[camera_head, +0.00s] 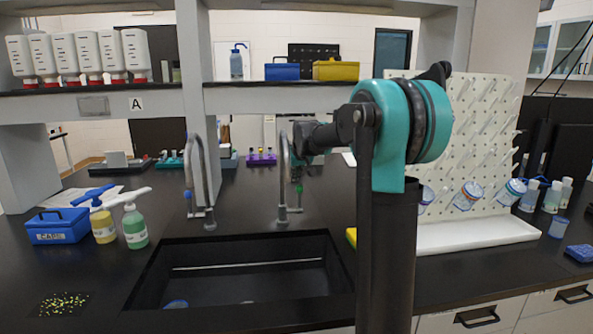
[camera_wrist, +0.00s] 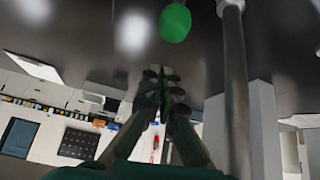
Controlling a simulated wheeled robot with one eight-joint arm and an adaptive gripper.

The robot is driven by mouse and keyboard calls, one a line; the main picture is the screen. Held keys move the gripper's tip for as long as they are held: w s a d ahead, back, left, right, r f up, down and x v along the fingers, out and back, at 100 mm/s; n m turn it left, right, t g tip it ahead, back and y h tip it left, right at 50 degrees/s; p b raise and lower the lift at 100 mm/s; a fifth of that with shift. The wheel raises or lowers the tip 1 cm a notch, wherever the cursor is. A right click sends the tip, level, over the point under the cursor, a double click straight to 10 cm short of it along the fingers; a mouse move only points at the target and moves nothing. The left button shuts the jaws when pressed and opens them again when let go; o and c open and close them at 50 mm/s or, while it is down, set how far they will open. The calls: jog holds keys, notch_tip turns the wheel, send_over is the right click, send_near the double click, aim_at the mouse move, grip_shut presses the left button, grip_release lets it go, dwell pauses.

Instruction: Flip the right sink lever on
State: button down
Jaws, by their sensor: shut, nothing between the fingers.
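Two grey gooseneck taps stand behind the black sink (camera_head: 145,272). The left tap (camera_head: 207,170) has a blue lever tip (camera_head: 188,195). The right tap (camera_head: 283,170) has a green lever tip (camera_head: 299,188). My gripper (camera_head: 298,177) points down beside the right tap, just above the green tip; the tap's neck partly hides it. In the wrist view my gripper (camera_wrist: 165,75) is shut and empty. The green tip (camera_wrist: 175,22) shows beyond the fingers, apart from them in the picture, and the tap's pipe (camera_wrist: 237,90) runs along their right side.
Yellow and green bottles (camera_head: 134,228) and a blue box (camera_head: 58,226) stand left of the sink. A white pegboard (camera_head: 480,130) over a white tray (camera_head: 470,236) stands to the right. A purple rack (camera_head: 261,158) sits behind the taps. A shelf (camera_head: 270,97) crosses above.

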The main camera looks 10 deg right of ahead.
aim_at(300, 199)
jog(key=shift+s+d+f, duration=0.15)
jog(key=shift+s+f, duration=0.05)
jog(key=shift+s, duration=0.65)
jog(key=shift+s+d+f, duration=0.15)
jog(key=shift+s+f, duration=0.05)
jog(key=shift+s, duration=0.65)
